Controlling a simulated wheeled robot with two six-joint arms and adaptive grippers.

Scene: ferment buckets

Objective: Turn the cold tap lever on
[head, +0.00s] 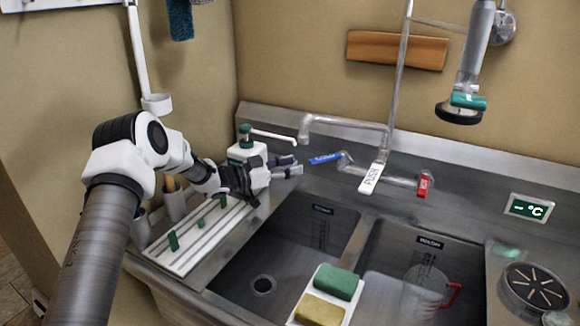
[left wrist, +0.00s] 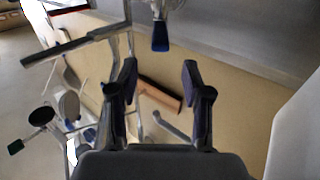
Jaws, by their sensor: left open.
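The cold tap lever is the blue handle (head: 325,158) on the left valve of the wall faucet, its free end pointing left. My left gripper (head: 289,166) is open and empty just left of the lever, with a small gap between them. In the left wrist view the open fingers (left wrist: 159,83) frame clear space, and the blue lever (left wrist: 160,37) lies beyond them near the top. I cannot tell the exact distance. My right gripper is not in view.
The red lever (head: 423,186) and white PUSH handle (head: 372,178) sit to the right. A curved spout (head: 335,121) is above. A soap bottle (head: 240,151) stands behind my left gripper. The sink basin (head: 290,250) lies below, with sponges (head: 336,281) on a tray at its front.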

